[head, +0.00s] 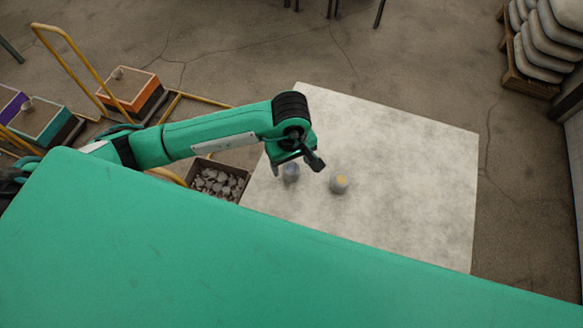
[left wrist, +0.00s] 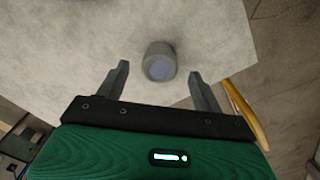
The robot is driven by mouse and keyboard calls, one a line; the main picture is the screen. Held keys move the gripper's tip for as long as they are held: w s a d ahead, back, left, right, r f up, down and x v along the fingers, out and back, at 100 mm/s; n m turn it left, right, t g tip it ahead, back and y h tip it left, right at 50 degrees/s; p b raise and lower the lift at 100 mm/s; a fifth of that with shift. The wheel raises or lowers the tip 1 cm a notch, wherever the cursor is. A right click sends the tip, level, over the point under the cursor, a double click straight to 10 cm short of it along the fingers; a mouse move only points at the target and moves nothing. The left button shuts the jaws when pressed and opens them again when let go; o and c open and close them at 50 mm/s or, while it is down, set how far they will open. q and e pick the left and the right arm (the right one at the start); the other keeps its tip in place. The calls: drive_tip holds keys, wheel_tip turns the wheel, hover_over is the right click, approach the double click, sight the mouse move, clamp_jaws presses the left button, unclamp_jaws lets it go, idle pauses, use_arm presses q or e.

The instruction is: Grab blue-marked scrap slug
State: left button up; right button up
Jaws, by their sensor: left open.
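The blue-marked scrap slug (head: 291,172) is a small grey cylinder standing on the pale table, with a bluish top. In the left wrist view the slug (left wrist: 160,61) lies just ahead of the fingertips, between their lines. My left gripper (left wrist: 159,72) is open, with one finger to either side and nothing held. In the head view my left gripper (head: 296,163) is above and close beside the slug and partly covers it. My right gripper is in neither view.
The pale table (head: 410,170) is clear to the right. A bin of grey scrap pieces (head: 217,181) stands at its left edge. Orange (head: 130,88) and teal-edged (head: 42,120) boxes with yellow rails are farther left. Stacked sacks (head: 545,45) are at the far right.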

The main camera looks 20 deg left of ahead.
sight(291, 168)
use_arm(q)
wheel_tip(291, 168, down, 3)
drive_tip(key=shift+p, duration=0.5)
drive_tip(key=shift+f, duration=0.25)
drive_tip(key=c, duration=1.2)
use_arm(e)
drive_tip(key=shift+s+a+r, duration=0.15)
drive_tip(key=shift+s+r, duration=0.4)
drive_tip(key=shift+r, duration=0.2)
use_arm(q)
drive_tip(key=shift+r, duration=0.15)
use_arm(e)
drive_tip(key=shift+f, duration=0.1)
